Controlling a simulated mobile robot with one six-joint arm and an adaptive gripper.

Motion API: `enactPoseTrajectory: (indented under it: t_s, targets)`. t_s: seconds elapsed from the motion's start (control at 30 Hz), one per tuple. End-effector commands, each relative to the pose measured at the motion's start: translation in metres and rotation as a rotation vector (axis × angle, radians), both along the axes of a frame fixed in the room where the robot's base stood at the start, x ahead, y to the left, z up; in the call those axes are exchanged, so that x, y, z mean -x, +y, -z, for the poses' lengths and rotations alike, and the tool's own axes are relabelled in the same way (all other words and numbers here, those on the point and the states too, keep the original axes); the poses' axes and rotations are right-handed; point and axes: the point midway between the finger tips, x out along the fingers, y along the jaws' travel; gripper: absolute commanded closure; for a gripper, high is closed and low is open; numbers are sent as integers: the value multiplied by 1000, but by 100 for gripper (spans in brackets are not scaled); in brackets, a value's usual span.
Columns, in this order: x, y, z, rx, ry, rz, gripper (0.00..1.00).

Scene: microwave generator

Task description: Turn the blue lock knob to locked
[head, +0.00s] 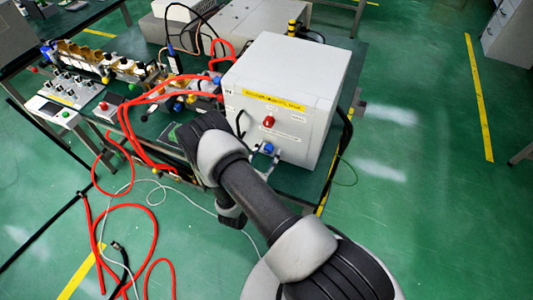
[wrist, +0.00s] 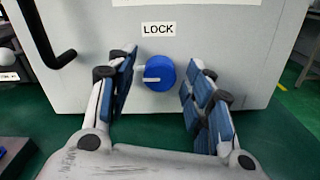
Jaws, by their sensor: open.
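The blue lock knob (wrist: 158,74) is on the front of the white box, below a LOCK label (wrist: 158,29). A pale pointer line on the knob lies roughly level and points left. My gripper (wrist: 162,62) is open, with one blue-padded finger on each side of the knob. A gap shows between the knob and each finger, so neither finger appears to touch it. In the head view the knob (head: 267,148) is small, low on the box front, with my gripper (head: 263,160) at it.
The white box (head: 300,75) has a red knob (head: 268,122) above the blue one. A black handle (wrist: 48,40) juts out left of the knob. Red hoses (head: 140,120) and bench equipment lie to the left. Green floor is open to the right.

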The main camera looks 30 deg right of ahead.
Motion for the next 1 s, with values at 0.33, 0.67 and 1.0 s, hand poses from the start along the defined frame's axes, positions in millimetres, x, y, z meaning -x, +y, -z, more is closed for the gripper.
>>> enactPoseTrajectory:
  t_s: [0.33,0.67,1.0]
  targets:
    - [-2,-2,0,0,0,0,55]
    - [-2,-2,0,0,0,0,77]
    - [-1,-2,0,0,0,1,97]
